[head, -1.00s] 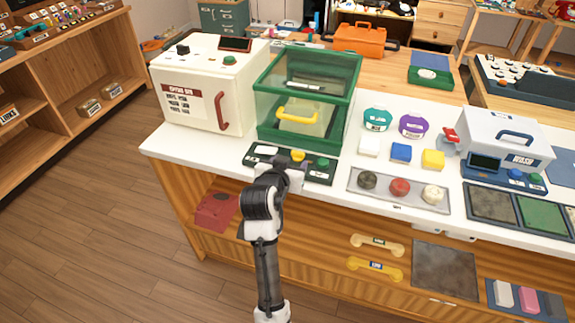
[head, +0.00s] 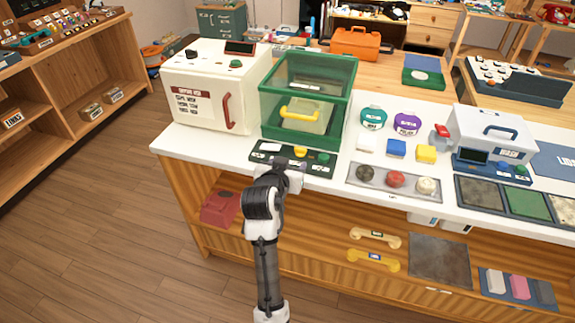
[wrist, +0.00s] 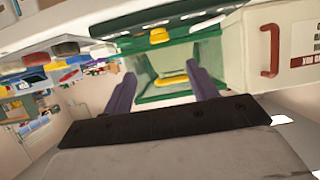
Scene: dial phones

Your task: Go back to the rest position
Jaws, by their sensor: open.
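My gripper (head: 288,178) is at the front edge of the white counter, just in front of the black button panel (head: 292,158). In the wrist view its two purple fingers (wrist: 163,92) are spread apart with nothing between them. The panel carries a white, a yellow and a green button. Behind it stands a green-framed clear box (head: 308,92) with a yellow handle. That box and its handle also show between the fingers in the wrist view (wrist: 165,79). My arm hides a little of the counter's front.
A cream machine (head: 215,88) with a red handle stands left of the green box. To the right are coloured pieces, a grey tray (head: 362,182) and a white-and-blue machine (head: 492,135). A lower shelf holds a red box (head: 220,207) and yellow handsets. Floor at left is clear.

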